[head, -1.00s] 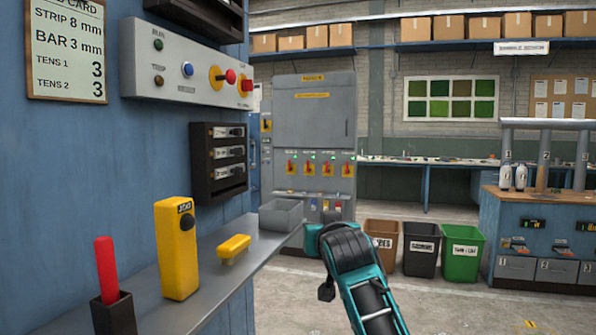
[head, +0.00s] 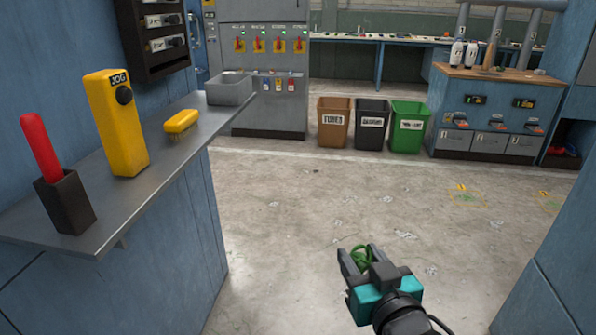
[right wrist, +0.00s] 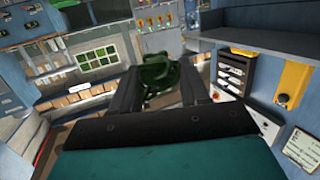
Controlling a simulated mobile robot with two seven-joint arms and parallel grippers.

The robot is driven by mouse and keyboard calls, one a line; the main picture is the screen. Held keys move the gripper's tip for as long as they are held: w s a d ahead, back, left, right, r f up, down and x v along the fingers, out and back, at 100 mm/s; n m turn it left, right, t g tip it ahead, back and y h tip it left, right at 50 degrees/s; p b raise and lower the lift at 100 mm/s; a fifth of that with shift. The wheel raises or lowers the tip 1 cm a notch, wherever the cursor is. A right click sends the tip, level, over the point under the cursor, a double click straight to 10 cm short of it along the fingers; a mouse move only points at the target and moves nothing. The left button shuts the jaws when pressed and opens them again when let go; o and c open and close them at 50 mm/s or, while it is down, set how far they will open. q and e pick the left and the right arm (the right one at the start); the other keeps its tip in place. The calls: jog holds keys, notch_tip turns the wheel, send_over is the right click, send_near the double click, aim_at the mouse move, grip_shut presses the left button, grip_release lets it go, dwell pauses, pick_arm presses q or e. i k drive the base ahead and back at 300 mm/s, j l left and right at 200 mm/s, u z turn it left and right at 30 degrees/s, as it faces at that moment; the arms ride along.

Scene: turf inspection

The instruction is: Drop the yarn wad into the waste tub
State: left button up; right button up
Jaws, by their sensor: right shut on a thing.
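My right gripper (head: 359,254) is at the lower middle of the head view, above the open floor. It is shut on the green yarn wad (head: 362,258), a loopy bundle between its fingers. The wad also shows as a dark green clump in the right wrist view (right wrist: 160,76). A grey open tub (head: 229,90) stands at the far end of the metal shelf, left of and beyond the gripper; its inside is mostly hidden. My left gripper is not in view.
The shelf (head: 150,190) also holds a red-handled tool in a dark holder (head: 65,203), a yellow JOG box (head: 116,125) and a yellow brush (head: 181,121). Brown (head: 333,125), black (head: 371,127) and green (head: 408,130) labelled bins stand farther back. The floor between is clear.

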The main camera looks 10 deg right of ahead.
aim_at(226, 102)
jog(key=i+l, duration=1.1)
